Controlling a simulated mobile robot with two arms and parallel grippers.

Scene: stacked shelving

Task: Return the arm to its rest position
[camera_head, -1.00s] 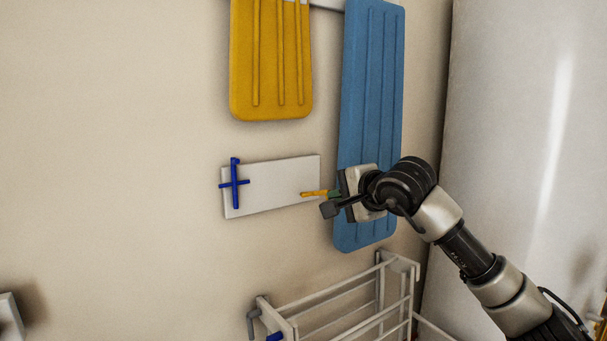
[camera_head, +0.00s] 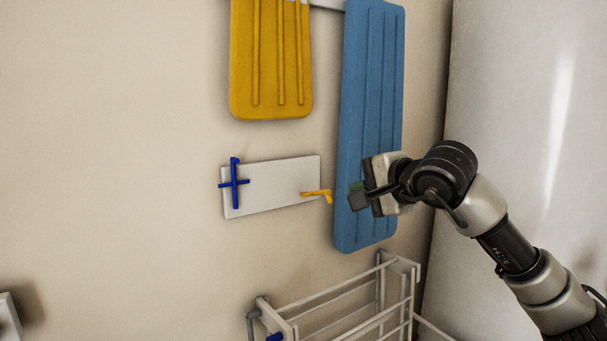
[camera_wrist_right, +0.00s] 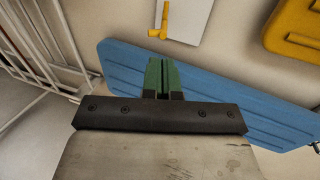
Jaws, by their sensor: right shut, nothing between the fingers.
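My right gripper (camera_head: 358,194) is in front of the lower part of the blue ribbed panel (camera_head: 367,120) in the head view. It is apart from the yellow hook (camera_head: 316,194) on the white wall plate (camera_head: 268,188). In the right wrist view the green fingertips of my right gripper (camera_wrist_right: 158,75) are together with nothing between them. The yellow hook (camera_wrist_right: 159,30) and white plate (camera_wrist_right: 190,22) show beyond the fingertips there. My right arm comes in from the lower right. My left gripper is not in view.
A blue cross-shaped hook (camera_head: 235,183) is on the plate's left side. A yellow ribbed panel (camera_head: 270,65) hangs above. A white wire rack (camera_head: 340,300) stands below. A pale, shiny upright surface (camera_head: 525,120) is at the right. The wall at left is mostly bare.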

